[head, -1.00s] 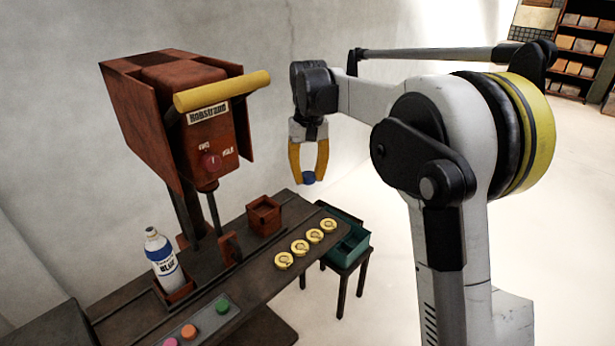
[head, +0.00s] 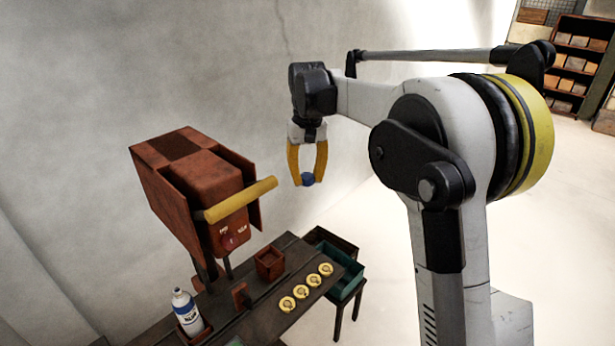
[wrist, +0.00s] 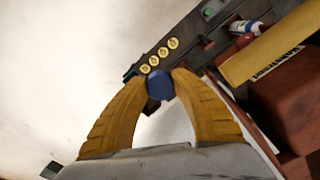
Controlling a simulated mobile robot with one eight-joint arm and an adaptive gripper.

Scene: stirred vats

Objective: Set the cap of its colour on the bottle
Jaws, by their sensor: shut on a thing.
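My gripper (head: 307,178) is shut on a blue cap (head: 308,180), held in the air between its yellow fingertips, to the right of the red machine. The cap also shows between the fingers in the wrist view (wrist: 160,86). The white bottle with a blue band (head: 187,312) stands upright in a small red holder at the lower left of the head view, well apart from my gripper. It shows partly at the top right of the wrist view (wrist: 246,27). Its label is too small to read now.
The red machine (head: 205,175) with a yellow bar (head: 240,200) rises beside the bottle. The dark bench (head: 262,322) carries several yellow discs (head: 303,291) and a small red box (head: 269,262). A teal tray (head: 340,270) stands on a stool at the bench's right end.

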